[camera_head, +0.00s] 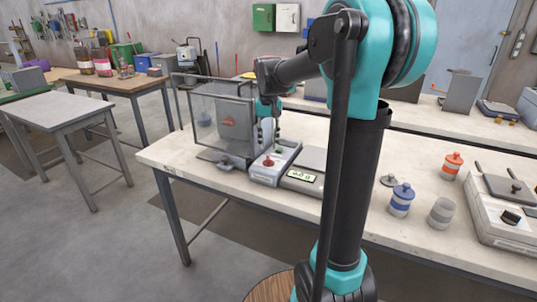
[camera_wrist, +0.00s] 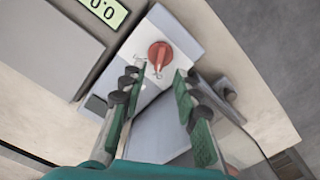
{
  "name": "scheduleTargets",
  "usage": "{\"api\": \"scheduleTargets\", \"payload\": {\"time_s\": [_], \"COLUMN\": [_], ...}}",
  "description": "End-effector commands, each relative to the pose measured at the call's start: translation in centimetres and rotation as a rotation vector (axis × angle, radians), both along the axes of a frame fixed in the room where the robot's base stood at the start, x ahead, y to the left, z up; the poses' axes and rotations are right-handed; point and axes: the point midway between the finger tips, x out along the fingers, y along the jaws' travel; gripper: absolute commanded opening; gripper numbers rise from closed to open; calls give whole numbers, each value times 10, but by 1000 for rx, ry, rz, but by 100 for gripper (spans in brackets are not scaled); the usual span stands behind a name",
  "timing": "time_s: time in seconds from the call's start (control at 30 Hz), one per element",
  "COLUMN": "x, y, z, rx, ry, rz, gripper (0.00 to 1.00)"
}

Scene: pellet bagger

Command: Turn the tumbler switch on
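A pale control box (camera_head: 272,165) stands on the white workbench. It carries a red switch knob (camera_head: 268,162), seen larger in the wrist view (camera_wrist: 160,55), with small markings around its base. The knob's on or off position cannot be told. My gripper (camera_head: 267,138) points down above the box. In the wrist view my gripper (camera_wrist: 155,82) has its two green-padded fingers apart, with nothing between them. The knob lies just beyond the fingertips, roughly in line with the gap, and appears untouched.
A scale with a lit display (camera_head: 302,177) stands right beside the box. A clear-walled framed enclosure (camera_head: 218,115) stands to the left.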

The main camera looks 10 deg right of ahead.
Motion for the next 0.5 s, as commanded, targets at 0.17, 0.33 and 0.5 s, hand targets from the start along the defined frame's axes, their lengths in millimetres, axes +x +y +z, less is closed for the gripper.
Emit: {"api": "scheduleTargets", "payload": {"time_s": [0.17, 0.33, 0.5], "x": [0, 1, 0], "y": [0, 0, 0], "z": [-30, -47, -53], "rx": [0, 0, 0], "ry": [0, 0, 0], "rz": [0, 0, 0], "gripper": [31, 31, 31]}}
